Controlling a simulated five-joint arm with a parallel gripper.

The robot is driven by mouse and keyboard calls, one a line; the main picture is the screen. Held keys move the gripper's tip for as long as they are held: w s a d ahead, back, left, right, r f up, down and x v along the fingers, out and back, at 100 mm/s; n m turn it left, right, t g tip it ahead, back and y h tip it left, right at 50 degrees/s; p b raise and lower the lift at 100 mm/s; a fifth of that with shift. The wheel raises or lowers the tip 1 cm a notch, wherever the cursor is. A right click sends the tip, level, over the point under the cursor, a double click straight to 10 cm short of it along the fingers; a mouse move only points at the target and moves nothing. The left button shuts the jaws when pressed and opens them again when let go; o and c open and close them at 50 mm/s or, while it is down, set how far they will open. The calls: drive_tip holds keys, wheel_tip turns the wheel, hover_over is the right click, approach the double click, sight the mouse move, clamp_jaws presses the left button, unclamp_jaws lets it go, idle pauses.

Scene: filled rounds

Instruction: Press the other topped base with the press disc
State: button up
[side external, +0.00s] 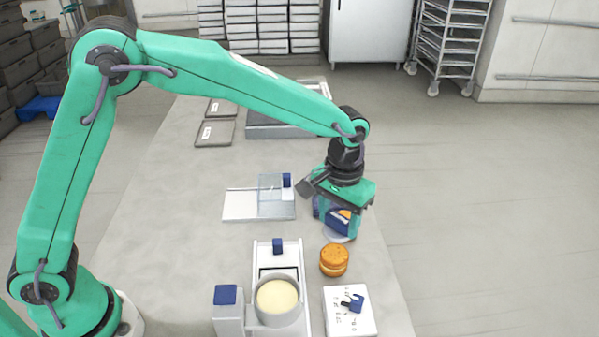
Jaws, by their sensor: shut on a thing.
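My gripper (336,208) points down over the right part of the table and is shut on the blue handle (321,207) of the press disc. The pale disc (337,239) shows below the fingers. A small orange patch (343,215) shows among the gripper and the handle; I cannot tell whether it is a round. A filled round (333,260), orange-brown with a pale band at its middle, sits on the table just in front of the disc and apart from my fingers. Whether the disc touches anything beneath it is hidden.
A bowl of cream-coloured filling (278,297) stands front centre, with a blue-topped block (226,295) left of it. A white board (351,312) with a small blue-and-black tool lies front right. A white plate with a clear cover (245,205) lies left of my gripper. The table's left middle is clear.

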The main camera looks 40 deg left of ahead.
drive_tip(key=w+a, duration=0.1)
drive_tip(key=w, duration=0.2)
drive_tip(key=w+a, duration=0.1)
drive_tip(key=w, duration=0.2)
drive_tip(key=w+a, duration=0.2)
drive_tip(key=w, duration=0.1)
drive_tip(key=shift+w+r, duration=0.15)
drive_tip(key=shift+r, duration=0.1)
drive_tip(key=shift+f, duration=0.2)
drive_tip(key=shift+f, duration=2.4)
drive_tip(key=shift+f, duration=0.75)
idle(2.9)
drive_tip(key=shift+r, duration=0.15)
